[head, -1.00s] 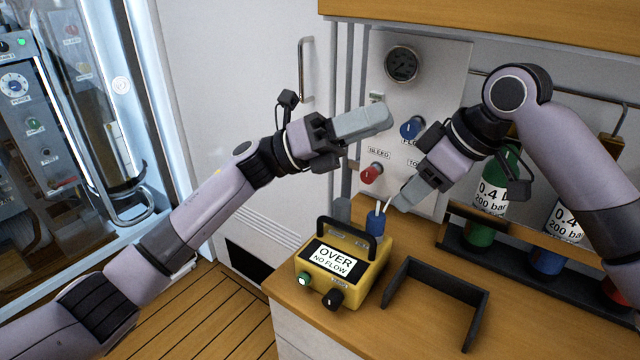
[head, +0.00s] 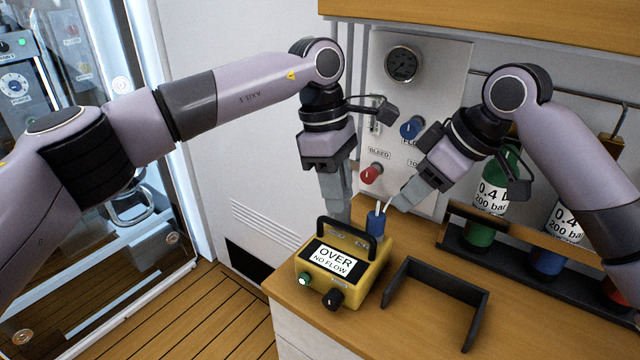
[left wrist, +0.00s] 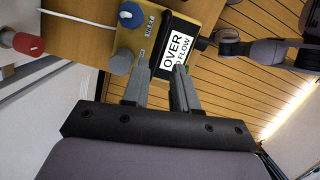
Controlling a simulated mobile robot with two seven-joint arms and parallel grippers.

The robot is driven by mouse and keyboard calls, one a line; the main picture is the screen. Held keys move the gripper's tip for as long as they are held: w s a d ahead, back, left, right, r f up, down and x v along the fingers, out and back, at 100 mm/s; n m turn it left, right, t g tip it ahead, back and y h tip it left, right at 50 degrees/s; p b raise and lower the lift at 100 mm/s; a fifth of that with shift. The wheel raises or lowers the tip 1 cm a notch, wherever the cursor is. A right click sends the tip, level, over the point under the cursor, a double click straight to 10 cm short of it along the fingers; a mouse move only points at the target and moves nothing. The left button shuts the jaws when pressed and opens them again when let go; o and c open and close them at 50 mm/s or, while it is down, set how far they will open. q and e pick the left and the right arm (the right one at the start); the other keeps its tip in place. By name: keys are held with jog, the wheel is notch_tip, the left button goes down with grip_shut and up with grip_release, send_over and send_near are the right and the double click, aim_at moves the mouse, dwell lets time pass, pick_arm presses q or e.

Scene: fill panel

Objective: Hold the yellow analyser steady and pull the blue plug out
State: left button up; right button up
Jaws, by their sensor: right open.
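The yellow analyser (head: 367,285) stands on the wooden counter, its screen reading OVER, NO FLOW. It has a black carry handle (head: 345,234). The blue plug (head: 376,224) stands upright at its back right, with a white cable (head: 388,203) rising from it. The blue plug (left wrist: 131,15) also shows there. My right gripper (head: 402,196) is open close to the plug and cable.
An empty black open-sided holder (head: 436,283) lies right of the analyser. A panel behind carries a gauge (head: 401,65), a blue knob (head: 411,127) and a red knob (head: 371,173). Gas bottles (head: 481,228) stand in a rack at the right. The counter's front left edge is near the analyser.

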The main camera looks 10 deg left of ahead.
aim_at(320, 218)
pick_arm(q)
jog(key=a, duration=0.1)
jog(key=w+a+y, duration=0.1)
jog(key=a+f+t+y, duration=0.1)
jog(key=shift+w+n, duration=0.3)
jog(key=shift+a+f, duration=0.1)
jog(key=shift+f, duration=3.4)
jog(key=shift+c, duration=0.2)
grip_shut()
